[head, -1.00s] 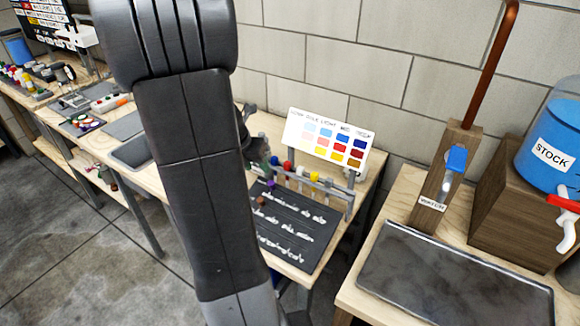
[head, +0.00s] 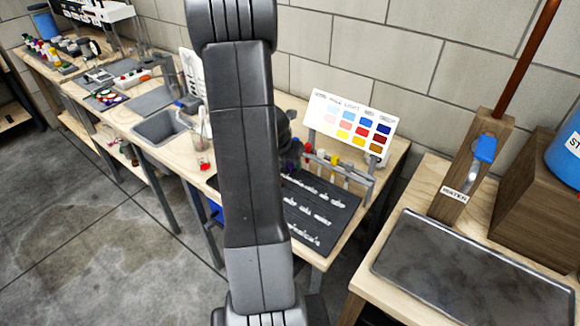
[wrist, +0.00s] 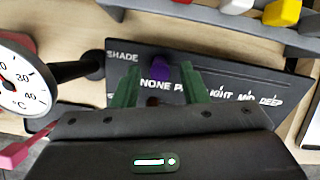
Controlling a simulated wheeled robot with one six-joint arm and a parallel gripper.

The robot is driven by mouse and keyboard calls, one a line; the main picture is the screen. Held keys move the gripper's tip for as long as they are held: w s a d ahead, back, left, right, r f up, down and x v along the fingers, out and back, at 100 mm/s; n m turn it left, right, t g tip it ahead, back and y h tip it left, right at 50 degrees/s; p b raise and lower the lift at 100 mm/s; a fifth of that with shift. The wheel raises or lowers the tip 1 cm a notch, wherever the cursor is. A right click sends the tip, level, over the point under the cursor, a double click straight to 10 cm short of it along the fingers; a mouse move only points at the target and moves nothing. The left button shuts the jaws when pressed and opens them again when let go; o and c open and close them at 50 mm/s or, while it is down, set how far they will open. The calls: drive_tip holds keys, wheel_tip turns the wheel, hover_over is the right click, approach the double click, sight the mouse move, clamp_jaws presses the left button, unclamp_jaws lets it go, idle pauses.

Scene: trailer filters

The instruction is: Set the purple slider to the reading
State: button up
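The purple slider (wrist: 159,73) stands on a dark panel (wrist: 235,78) in the wrist view, by the word NONE on the SHADE row; pale, light, mid and deep marks follow to the right. My gripper (wrist: 158,69) has its green fingers apart, one on each side of the slider, with small gaps visible. A brownish knob (wrist: 152,101) shows below, mostly hidden by my gripper. In the head view the panel (head: 318,212) lies on the bench, and my arm hides the gripper and this slider.
A round °C dial (wrist: 18,80) stands close left of the fingers. A rack (head: 345,170) with coloured knobs and a colour chart (head: 350,125) stand behind the panel.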

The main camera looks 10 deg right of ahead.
sight(317, 182)
drive_tip(key=shift+w+d+f, duration=0.15)
drive_tip(key=shift+f, duration=0.4)
clamp_jaws()
drive_tip(key=s+d, duration=0.6)
drive_tip(key=shift+s+d, duration=0.2)
drive_tip(key=shift+s, duration=0.05)
unclamp_jaws()
drive_tip(key=shift+r, duration=0.15)
drive_tip(key=p+v, duration=0.5)
drive_tip(key=v, duration=0.8)
drive_tip(key=shift+r+p, duration=0.3)
drive_tip(key=shift+p, duration=0.1)
